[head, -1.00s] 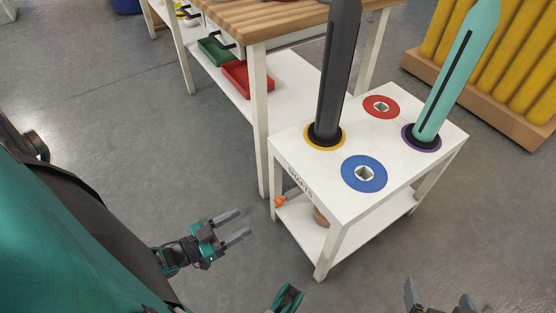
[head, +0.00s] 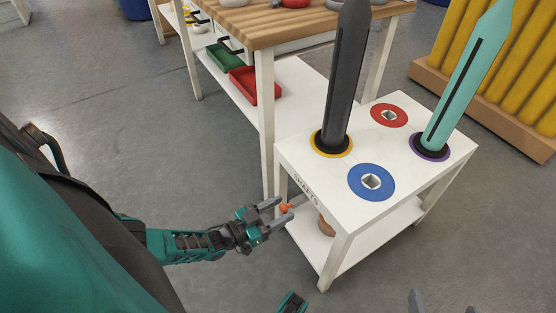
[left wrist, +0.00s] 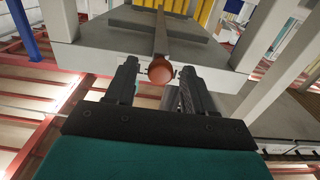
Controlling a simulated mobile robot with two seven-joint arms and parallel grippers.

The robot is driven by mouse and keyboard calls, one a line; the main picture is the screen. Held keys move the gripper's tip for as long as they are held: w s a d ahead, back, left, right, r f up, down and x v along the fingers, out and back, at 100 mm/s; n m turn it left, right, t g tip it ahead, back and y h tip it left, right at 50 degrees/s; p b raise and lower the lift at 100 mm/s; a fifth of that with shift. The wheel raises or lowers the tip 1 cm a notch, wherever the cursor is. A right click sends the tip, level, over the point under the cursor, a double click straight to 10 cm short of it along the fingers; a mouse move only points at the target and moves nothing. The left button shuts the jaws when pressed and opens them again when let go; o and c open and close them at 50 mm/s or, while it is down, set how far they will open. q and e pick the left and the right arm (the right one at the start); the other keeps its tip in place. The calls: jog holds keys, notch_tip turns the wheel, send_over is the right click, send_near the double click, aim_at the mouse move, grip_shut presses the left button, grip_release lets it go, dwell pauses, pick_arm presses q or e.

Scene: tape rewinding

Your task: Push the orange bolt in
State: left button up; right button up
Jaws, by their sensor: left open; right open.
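The orange bolt (head: 285,208) sticks out from the left side of the white shaft stand (head: 320,197), below its top. In the left wrist view the bolt's round orange head (left wrist: 160,71) faces the camera, with a long rod behind it. My left gripper (head: 275,210) is open, with its two fingers on either side of the bolt head. In the left wrist view the fingertips (left wrist: 158,72) flank the head with gaps on both sides. My right gripper (head: 440,303) is open at the bottom edge of the head view, partly cut off and away from the stand.
The stand holds a dark grey shaft (head: 343,80) and a teal shaft (head: 468,85), near blue (head: 360,187) and red (head: 379,112) ringed holes. A workbench (head: 262,33) with red (head: 254,86) and green (head: 224,57) trays stands behind. Open floor lies left.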

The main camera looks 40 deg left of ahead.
pick_arm(q)
jog(key=c, duration=0.9)
grip_shut()
pick_arm(e)
jog(key=shift+s, duration=0.1)
